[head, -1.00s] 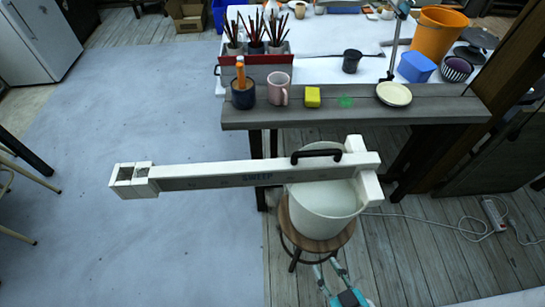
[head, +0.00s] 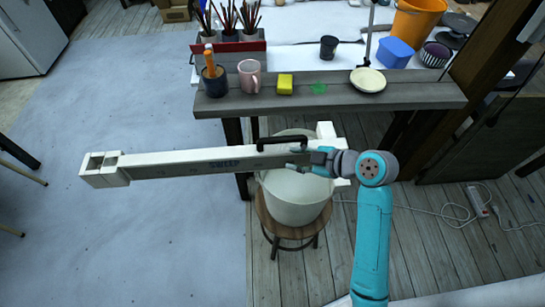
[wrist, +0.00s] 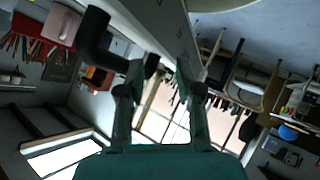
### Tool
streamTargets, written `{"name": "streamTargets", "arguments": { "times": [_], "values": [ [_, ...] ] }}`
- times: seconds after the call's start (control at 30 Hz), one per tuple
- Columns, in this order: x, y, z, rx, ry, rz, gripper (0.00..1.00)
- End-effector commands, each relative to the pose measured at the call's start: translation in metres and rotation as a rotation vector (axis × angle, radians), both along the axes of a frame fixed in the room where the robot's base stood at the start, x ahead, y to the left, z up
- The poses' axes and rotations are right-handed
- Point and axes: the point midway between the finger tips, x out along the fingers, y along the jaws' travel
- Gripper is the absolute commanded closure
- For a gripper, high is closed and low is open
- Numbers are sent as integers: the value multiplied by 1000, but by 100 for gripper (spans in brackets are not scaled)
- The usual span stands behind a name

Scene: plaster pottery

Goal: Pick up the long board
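The long board (head: 180,165) is white with a grey face marked "SWEEP" and a black handle (head: 282,141). It lies level across the rim of a white bucket (head: 295,200), its left end sticking out over the floor. My gripper (head: 308,158) is at the board's right part, just right of the handle. In the wrist view the board (wrist: 160,20) runs down toward the gap between my spread fingers (wrist: 160,78), with the black handle (wrist: 95,35) beside the left finger. The fingers look open around the board's edge; firm contact cannot be made out.
The bucket stands on a round wooden stool (head: 290,227). Behind is a grey bench (head: 420,93) with a dark mug (head: 214,80), a pink mug (head: 249,76), a yellow sponge (head: 285,84) and a cream plate (head: 368,80). A power strip (head: 477,201) lies at right.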

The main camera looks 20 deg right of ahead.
Motion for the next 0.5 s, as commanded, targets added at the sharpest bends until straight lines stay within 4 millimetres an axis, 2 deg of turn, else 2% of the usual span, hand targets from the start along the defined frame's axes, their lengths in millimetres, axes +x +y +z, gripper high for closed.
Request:
{"name": "streamTargets", "arguments": {
  "times": [0.03,0.2,0.37,0.5],
  "values": [
    [8,-7,14,-29,-21,50,65],
    [16,-20,44,-113,-61,203,65],
    [18,-27,59,-157,-81,285,65],
    [23,-22,56,-166,-83,307,65]
  ]
}}
